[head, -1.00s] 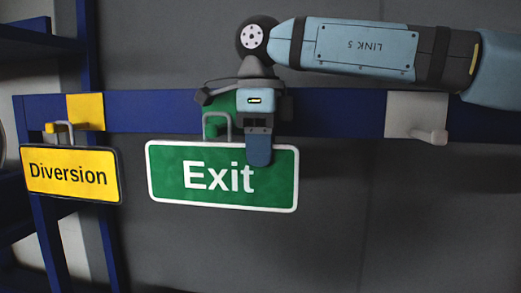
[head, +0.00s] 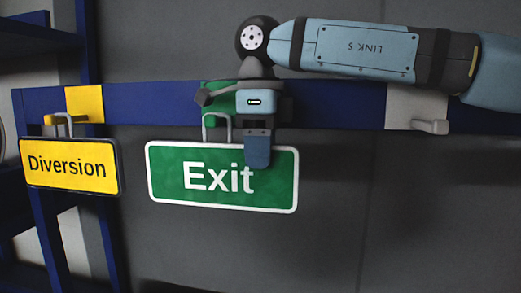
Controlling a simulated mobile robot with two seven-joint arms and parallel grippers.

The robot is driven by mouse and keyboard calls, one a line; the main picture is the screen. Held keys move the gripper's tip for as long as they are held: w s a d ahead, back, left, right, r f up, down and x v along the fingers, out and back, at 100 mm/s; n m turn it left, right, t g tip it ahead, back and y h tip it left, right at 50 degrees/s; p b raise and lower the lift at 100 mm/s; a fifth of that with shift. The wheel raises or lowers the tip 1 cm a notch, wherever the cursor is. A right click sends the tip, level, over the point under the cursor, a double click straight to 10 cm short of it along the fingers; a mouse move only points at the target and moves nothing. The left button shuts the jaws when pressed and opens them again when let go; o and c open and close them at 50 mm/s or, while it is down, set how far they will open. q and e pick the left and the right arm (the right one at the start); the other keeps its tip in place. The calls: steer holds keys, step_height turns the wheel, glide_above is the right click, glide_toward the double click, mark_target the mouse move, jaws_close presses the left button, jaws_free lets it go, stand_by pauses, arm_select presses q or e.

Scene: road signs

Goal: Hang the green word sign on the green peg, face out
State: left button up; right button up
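The green word sign (head: 222,192) reads "Exit" in white, faces me and is roughly level, tilting slightly down to the right. Its wire loop (head: 217,117) rises in front of the green plate (head: 222,88) on the blue rail. The green peg blends into the plate, so I cannot tell whether the loop is around it. My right gripper (head: 258,150) is shut on the sign's top edge right of the loop. One finger lies over the face; the other is hidden. My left gripper is out of view.
A yellow "Diversion" sign (head: 68,166) hangs by its loop at a yellow plate (head: 84,104) on the left. A grey peg (head: 430,126) on a grey plate at the right is empty. The blue rail (head: 330,105) runs behind my gripper.

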steer(key=shift+o, duration=0.5)
arm_select(q)
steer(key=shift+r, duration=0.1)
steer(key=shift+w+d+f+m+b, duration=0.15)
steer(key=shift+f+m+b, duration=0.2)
steer(key=shift+b, duration=0.55)
arm_select(e)
step_height(320, 180, up, 14)
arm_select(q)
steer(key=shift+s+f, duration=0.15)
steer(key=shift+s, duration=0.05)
